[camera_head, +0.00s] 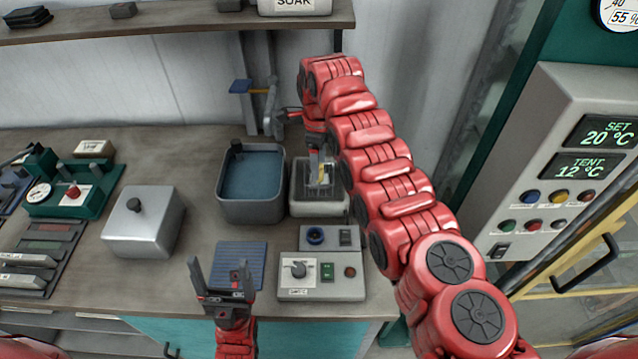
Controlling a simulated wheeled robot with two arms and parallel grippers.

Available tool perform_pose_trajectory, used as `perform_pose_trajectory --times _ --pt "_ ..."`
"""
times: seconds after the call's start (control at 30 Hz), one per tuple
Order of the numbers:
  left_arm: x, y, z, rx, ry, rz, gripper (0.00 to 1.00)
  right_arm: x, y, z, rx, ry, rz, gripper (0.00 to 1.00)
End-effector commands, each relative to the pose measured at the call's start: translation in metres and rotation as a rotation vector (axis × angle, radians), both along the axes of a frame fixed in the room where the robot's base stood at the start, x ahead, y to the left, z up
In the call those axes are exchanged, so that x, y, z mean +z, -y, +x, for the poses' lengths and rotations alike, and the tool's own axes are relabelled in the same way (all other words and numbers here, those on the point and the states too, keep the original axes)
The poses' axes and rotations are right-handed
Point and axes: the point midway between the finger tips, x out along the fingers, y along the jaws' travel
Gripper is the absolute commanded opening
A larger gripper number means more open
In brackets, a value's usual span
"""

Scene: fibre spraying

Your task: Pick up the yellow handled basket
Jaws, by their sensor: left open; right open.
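A small grey container (317,203) stands to the right of a tank with blue liquid. A small wire-like basket with a bit of yellow (323,176) shows inside it, mostly hidden by my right gripper. My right gripper (320,167) points down at the basket from above, its jaws open around or beside its top; I cannot tell whether they touch it. My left gripper (221,283) is open and empty, pointing up over the front of the bench by a blue ribbed mat (239,262).
The blue-liquid tank (225,203) and a lidded metal box (143,240) stand to the left. A control box (322,288) sits in front of the container. A stand with a blue-tipped arm (270,107) is behind. A shelf (180,22) hangs above.

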Motion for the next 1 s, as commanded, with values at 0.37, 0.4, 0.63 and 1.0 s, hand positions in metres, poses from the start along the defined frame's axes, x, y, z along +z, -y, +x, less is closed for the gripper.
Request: perform_pose_trajectory --times 0.37,0.4,0.63,1.0 --pt "-0.003 0.0 0.0 0.0 0.0 0.0 0.85 -0.047 0.002 -0.001 0.0 -0.002 0.0 0.66" --pt "-0.005 0.0 0.0 0.0 0.0 0.0 0.85 -0.052 0.002 -0.001 0.0 -0.003 -0.001 0.66" --pt "-0.005 0.0 0.0 0.0 0.0 0.0 0.85 -0.055 0.002 -0.001 0.0 -0.001 -0.002 0.66" --pt "-0.005 0.0 0.0 0.0 0.0 0.0 0.85 -0.054 0.002 -0.001 0.0 0.0 -0.001 0.05"
